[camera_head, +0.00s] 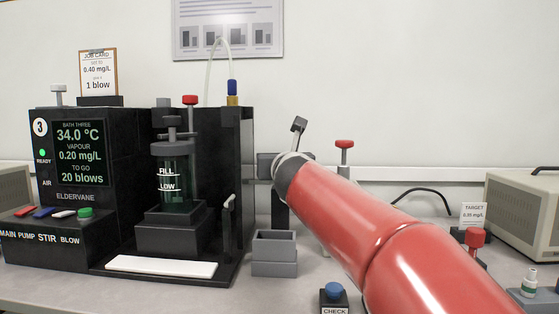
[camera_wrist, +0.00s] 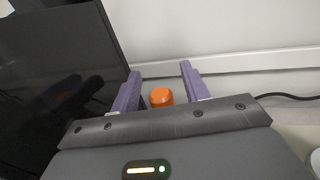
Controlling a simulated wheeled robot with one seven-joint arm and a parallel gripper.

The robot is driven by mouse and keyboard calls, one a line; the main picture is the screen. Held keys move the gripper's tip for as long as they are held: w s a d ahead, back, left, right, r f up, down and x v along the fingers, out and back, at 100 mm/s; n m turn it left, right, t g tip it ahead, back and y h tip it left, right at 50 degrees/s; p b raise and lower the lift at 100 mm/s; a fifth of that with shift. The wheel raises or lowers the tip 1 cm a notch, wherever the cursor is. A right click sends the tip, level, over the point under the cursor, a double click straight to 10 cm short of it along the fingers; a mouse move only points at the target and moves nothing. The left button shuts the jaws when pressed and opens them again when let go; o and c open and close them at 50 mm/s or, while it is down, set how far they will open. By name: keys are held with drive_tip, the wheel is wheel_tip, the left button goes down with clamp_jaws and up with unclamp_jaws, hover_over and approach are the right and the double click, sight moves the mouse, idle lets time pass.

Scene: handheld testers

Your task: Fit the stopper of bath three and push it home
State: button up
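Bath three (camera_head: 75,150) is the black unit at the left, with a lit display reading 34.0 °C and 20 blows to go. Its glass vessel (camera_head: 174,180), marked FILL and LOW, stands upright on a black block. A dark grey top with a knob (camera_head: 172,133) sits at the vessel's mouth; I cannot tell if this is the stopper or how deep it sits. In the wrist view my gripper (camera_wrist: 160,70) is open, its two purple fingers apart. An orange-topped thing (camera_wrist: 161,97) shows between them with gaps at both sides. In the head view my red arm hides the fingers.
A grey open box (camera_head: 274,253) and a blue CHECK button (camera_head: 334,296) stand in front. A red-topped post (camera_head: 344,150) rises behind my arm. A white pad (camera_head: 161,266) lies before the vessel. A beige unit (camera_head: 525,215) stands at the right.

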drive_tip(key=s+d+b, duration=0.1)
drive_tip(key=s, duration=0.6)
drive_tip(key=shift+s+d, duration=0.2)
drive_tip(key=shift+s, duration=0.15)
